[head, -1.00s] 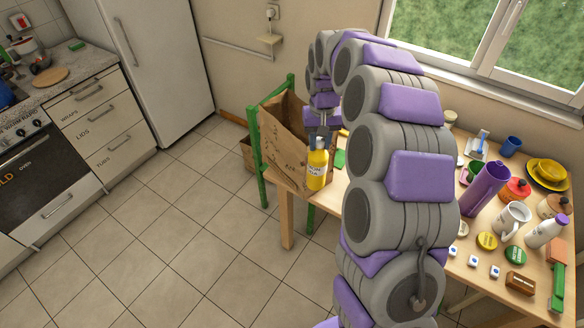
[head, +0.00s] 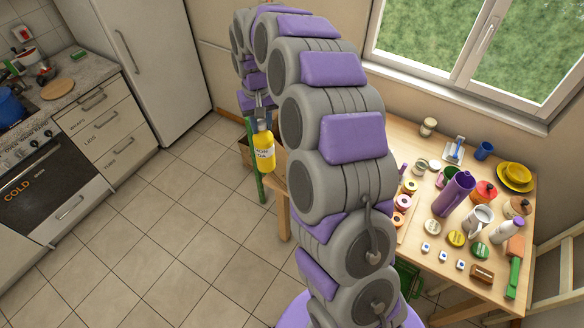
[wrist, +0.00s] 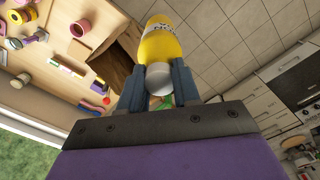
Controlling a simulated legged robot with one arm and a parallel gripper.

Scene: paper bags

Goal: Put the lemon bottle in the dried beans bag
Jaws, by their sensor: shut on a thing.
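The lemon bottle is yellow with a white label and hangs upright below my gripper (head: 262,112) in the head view (head: 264,152). My gripper is shut on the bottle's white top end, and the bottle also shows in the wrist view (wrist: 160,44). A brown, open paper bag (wrist: 117,66) shows beside the table edge in the wrist view, left of the bottle. The bottle is apart from it. In the head view my arm hides most of the bag, and no dried beans label can be read.
A green post (head: 261,188) stands by the table's left end. The wooden table (head: 400,135) holds several cups, jars and a purple pitcher (head: 455,194). A kitchen counter with an oven (head: 50,185) is at the left. The tiled floor between is clear.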

